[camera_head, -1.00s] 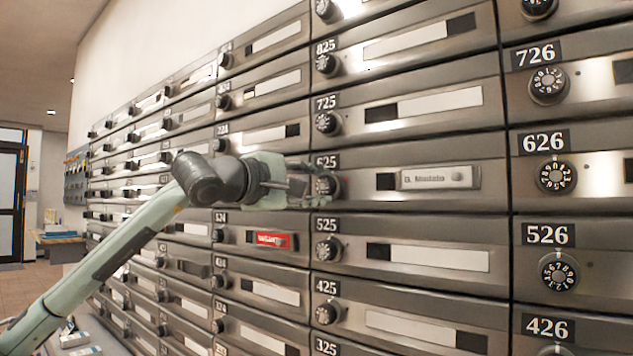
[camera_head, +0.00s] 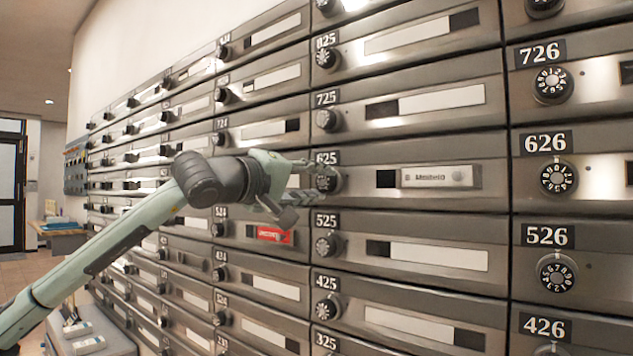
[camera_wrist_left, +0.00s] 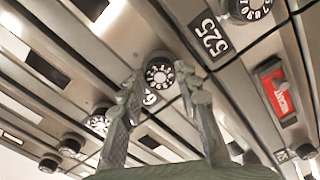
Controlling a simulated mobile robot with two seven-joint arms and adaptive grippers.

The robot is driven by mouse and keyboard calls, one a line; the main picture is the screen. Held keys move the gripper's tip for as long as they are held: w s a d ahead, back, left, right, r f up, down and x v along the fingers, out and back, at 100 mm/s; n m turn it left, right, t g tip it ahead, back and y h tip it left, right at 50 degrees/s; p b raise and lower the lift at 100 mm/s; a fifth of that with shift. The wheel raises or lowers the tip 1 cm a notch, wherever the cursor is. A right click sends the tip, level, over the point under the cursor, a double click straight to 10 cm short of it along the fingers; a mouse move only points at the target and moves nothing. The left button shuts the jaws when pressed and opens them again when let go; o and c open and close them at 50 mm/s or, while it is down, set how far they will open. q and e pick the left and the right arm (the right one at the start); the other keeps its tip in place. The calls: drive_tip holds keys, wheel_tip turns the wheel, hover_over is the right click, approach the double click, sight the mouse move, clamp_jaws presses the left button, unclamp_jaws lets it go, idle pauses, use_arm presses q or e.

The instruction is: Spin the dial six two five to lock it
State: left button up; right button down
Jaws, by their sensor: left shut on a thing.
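The 625 dial (camera_head: 329,179) is a round black knob with white figures, below its 625 label (camera_head: 326,158) and left of a mailbox door with a white name plate (camera_head: 438,177). My left gripper (camera_head: 311,181) reaches it from the left, with one finger above and one below. In the left wrist view the dial (camera_wrist_left: 159,75) sits between the two fingertips (camera_wrist_left: 160,80), and the gripper is shut on it. The figures are too small to read surely. My right gripper is not in view.
The 525 dial (camera_head: 327,246) is just below and the 725 dial (camera_head: 328,119) just above. A red-tagged box (camera_head: 271,235) is under the gripper. The 626 dial (camera_head: 557,178) is to the right. Open floor (camera_head: 20,285) lies at the far left.

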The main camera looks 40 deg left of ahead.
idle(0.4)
use_arm(q)
drive_tip(key=o, duration=1.2)
drive_tip(key=shift+c, duration=0.2)
drive_tip(key=s, duration=1.2)
drive_tip(key=shift+a, duration=0.45)
